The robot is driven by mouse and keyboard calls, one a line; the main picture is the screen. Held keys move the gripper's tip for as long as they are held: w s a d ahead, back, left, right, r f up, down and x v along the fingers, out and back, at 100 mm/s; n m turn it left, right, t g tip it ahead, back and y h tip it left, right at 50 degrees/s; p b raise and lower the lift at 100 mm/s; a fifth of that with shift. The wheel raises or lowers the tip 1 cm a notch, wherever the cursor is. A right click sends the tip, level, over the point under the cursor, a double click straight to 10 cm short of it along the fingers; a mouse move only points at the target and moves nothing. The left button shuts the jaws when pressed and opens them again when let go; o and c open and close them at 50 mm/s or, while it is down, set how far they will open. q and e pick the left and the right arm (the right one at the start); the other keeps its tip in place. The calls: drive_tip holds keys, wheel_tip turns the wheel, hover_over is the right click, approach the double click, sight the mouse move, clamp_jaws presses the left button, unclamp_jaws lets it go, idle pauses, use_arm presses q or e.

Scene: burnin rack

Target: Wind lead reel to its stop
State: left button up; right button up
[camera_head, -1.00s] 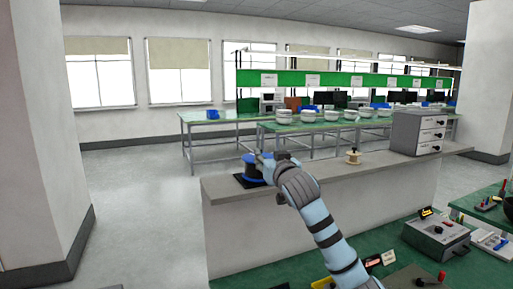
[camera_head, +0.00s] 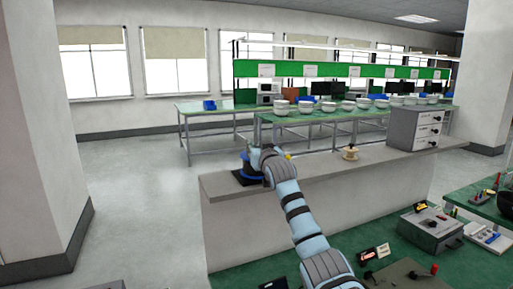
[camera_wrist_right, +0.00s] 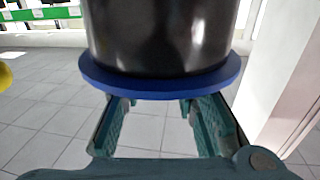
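The lead reel (camera_head: 246,172) is blue and sits on a dark base at the left end of the grey counter; my right arm partly covers it. In the right wrist view the reel (camera_wrist_right: 165,40) shows as a glossy black drum with a blue flange. My right gripper (camera_head: 258,157) is at the reel's right side in the head view. In the right wrist view its two fingers (camera_wrist_right: 157,108) stand apart, reaching to the blue flange; contact cannot be told. A small yellow knob-like thing (camera_head: 287,155) shows behind my wrist. My left gripper is out of view.
A pale spool (camera_head: 350,152) and a grey drawer unit (camera_head: 414,128) stand farther right on the counter (camera_head: 310,178). A green-topped bench with a grey instrument (camera_head: 431,228) lies in front. Between reel and spool the counter looks mostly clear.

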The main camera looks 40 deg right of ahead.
clamp_jaws()
drive_tip(key=shift+f+m+g+h+b, duration=0.1)
drive_tip(key=shift+m+g+h+b, duration=1.6)
drive_tip(key=shift+h, duration=0.7)
drive_tip(key=shift+m+g+h, duration=0.6)
drive_tip(key=shift+m, duration=0.1)
drive_tip(key=shift+m+g+h, duration=0.6)
drive_tip(key=shift+m+g, duration=0.1)
drive_tip(key=shift+g, duration=0.2)
